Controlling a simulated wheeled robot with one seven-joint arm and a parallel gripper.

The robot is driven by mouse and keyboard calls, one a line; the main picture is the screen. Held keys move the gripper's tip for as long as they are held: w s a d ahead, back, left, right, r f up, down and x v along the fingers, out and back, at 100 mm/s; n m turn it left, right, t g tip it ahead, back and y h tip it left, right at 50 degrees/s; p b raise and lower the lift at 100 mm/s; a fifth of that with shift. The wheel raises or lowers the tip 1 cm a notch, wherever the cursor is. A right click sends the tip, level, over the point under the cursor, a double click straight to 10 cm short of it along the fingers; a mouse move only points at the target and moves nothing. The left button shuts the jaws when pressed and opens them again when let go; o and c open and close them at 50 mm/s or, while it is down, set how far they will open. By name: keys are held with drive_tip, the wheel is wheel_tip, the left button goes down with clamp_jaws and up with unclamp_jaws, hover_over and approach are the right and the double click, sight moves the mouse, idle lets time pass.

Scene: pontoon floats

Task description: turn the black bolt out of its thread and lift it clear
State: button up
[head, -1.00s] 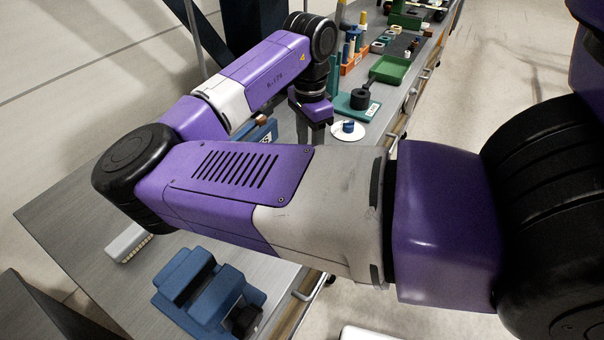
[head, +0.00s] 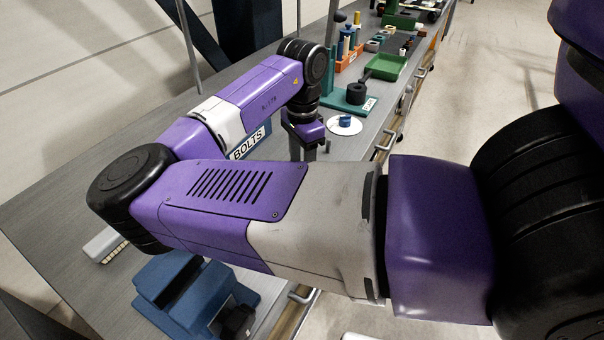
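I cannot make out the black bolt in the head view; my arm covers much of the bench's middle. A blue block with a white BOLTS label (head: 249,143) shows partly behind my forearm. My gripper (head: 310,150) points down over the bench, right of that label and left of a white disc (head: 336,131) with a blue piece on it. Its fingers are small, dark and partly hidden by my arm, so I cannot tell whether they are open or hold anything.
A green stand (head: 336,103) with a black round piece (head: 356,93) is behind the disc. Farther back are a green tray (head: 384,67) and an orange rack (head: 349,60). A blue fixture (head: 165,278) stands at the near end. Drawer handles line the bench's right side.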

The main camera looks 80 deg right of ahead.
drive_tip(key=shift+f, duration=0.15)
drive_tip(key=m, duration=0.3)
drive_tip(key=shift+m, duration=0.3)
drive_tip(key=m, duration=0.3)
drive_tip(key=shift+m, duration=0.3)
drive_tip(key=m, duration=0.3)
drive_tip(key=shift+m, duration=0.3)
drive_tip(key=m, duration=0.3)
drive_tip(key=shift+m+b, duration=0.3)
drive_tip(key=shift+m, duration=0.1)
drive_tip(key=m, duration=0.5)
drive_tip(key=shift+b, duration=0.35)
drive_tip(key=m, duration=0.4)
drive_tip(key=shift+b, duration=0.3)
